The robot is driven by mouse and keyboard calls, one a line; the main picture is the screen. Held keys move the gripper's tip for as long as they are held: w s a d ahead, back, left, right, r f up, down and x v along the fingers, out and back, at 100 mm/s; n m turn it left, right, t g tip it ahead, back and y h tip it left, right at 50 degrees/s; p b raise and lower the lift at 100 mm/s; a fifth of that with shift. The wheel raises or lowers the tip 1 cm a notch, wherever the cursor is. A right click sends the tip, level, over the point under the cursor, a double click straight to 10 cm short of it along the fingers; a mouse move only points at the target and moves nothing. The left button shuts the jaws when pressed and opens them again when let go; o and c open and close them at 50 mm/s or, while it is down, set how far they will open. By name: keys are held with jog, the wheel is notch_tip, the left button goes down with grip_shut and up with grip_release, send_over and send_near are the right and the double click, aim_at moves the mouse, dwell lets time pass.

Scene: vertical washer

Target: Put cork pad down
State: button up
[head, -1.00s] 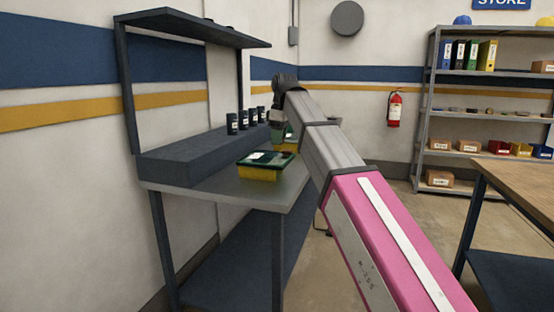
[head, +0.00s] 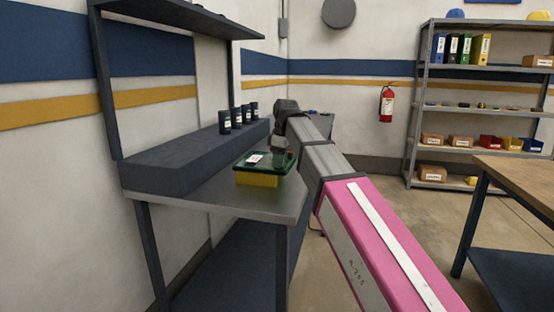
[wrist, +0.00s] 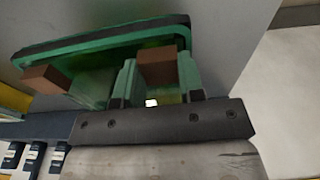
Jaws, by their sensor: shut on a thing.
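A brown cork pad (wrist: 157,66) sits between the two fingers of my gripper (wrist: 158,60) in the wrist view. The gripper is shut on it. In the head view my gripper (head: 280,150) points down at the green-rimmed yellow bin (head: 257,180), over its right part. The bin's green rim (wrist: 120,35) also fills the upper middle of the wrist view. A second brown block (wrist: 47,78) shows at the left of the bin in the wrist view. Whether the held pad touches the bin cannot be told.
The bin stands on a grey bench (head: 215,198) with a dark raised ledge (head: 190,155) behind it. Several black labelled canisters (head: 238,117) stand on the ledge. An upper shelf (head: 180,18) overhangs it. A wooden table (head: 520,175) stands at the right.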

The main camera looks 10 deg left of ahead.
jog(key=o, duration=0.9)
jog(key=r, duration=0.4)
jog(key=d+r, duration=0.1)
jog(key=r, duration=0.7)
jog(key=shift+s+d, duration=0.1)
jog(key=shift+d, duration=0.2)
